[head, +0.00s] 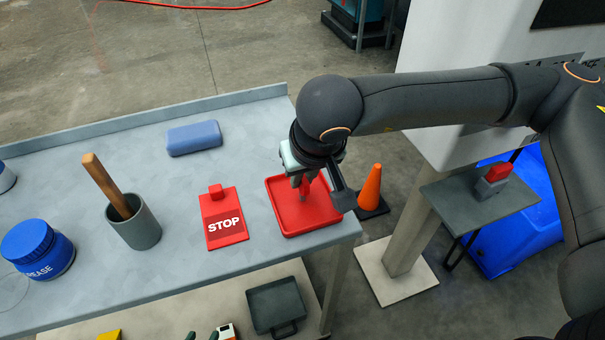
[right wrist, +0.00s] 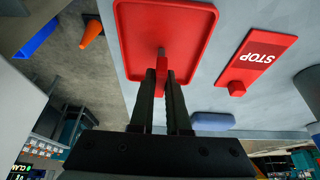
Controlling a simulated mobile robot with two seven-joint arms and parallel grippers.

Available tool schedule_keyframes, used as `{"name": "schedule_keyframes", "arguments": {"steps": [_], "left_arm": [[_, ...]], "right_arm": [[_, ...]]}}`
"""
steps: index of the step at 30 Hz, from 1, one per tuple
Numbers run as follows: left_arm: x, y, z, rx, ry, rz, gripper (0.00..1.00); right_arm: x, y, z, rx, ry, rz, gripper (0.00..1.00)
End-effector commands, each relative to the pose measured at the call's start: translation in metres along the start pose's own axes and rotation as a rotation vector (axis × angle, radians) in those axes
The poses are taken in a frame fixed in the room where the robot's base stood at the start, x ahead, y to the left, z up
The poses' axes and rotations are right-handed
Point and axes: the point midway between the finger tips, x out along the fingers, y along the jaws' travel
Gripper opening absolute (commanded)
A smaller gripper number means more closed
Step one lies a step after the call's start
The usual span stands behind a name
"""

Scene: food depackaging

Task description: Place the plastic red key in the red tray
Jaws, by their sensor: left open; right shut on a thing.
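The red tray (head: 325,222) lies at the right end of the grey table. It also fills the upper middle of the right wrist view (right wrist: 205,45). My right gripper (head: 301,183) is above the tray, pointing down, within its outline. In the right wrist view its dark fingers (right wrist: 162,80) are shut on the red plastic key (right wrist: 162,57). The key sticks out past the fingertips toward the tray floor and shows as a small red piece in the head view (head: 305,187). I cannot tell whether it touches the tray. My left gripper is not in view.
A red STOP tag (head: 226,235) lies left of the tray. A blue block (head: 194,138), a grey cup (head: 137,226) with a wooden-handled tool and a blue grease jar (head: 38,248) stand further left. An orange cone (head: 371,187) is beyond the table's right edge.

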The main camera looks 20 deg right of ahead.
Motion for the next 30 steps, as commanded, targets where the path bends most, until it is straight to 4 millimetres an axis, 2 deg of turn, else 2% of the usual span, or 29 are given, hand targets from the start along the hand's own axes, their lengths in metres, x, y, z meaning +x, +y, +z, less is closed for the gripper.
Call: {"name": "schedule_keyframes", "arguments": {"steps": [8,9,17,26,30], "left_arm": [[0.005,-0.001,0.003,0.001,0.004,-0.001,0.5],[0.005,-0.001,0.002,0.001,0.005,-0.001,0.5],[0.002,-0.001,-0.002,0.002,0.01,0.0,0.5],[0.001,0.0,-0.004,0.002,0.009,0.001,0.5],[-0.001,0.0,-0.005,0.001,0.01,0.0,0.5]], "right_arm": [[0.004,0.0,0.002,0.001,0.001,-0.001,0.0],[0.004,0.0,0.002,0.0,0.0,-0.001,0.15],[0.003,0.0,0.001,0.0,0.0,-0.001,0.44],[0.0,0.0,0.0,0.0,0.0,0.0,0.44],[-0.011,-0.001,-0.001,0.0,0.002,-0.003,0.44]]}}
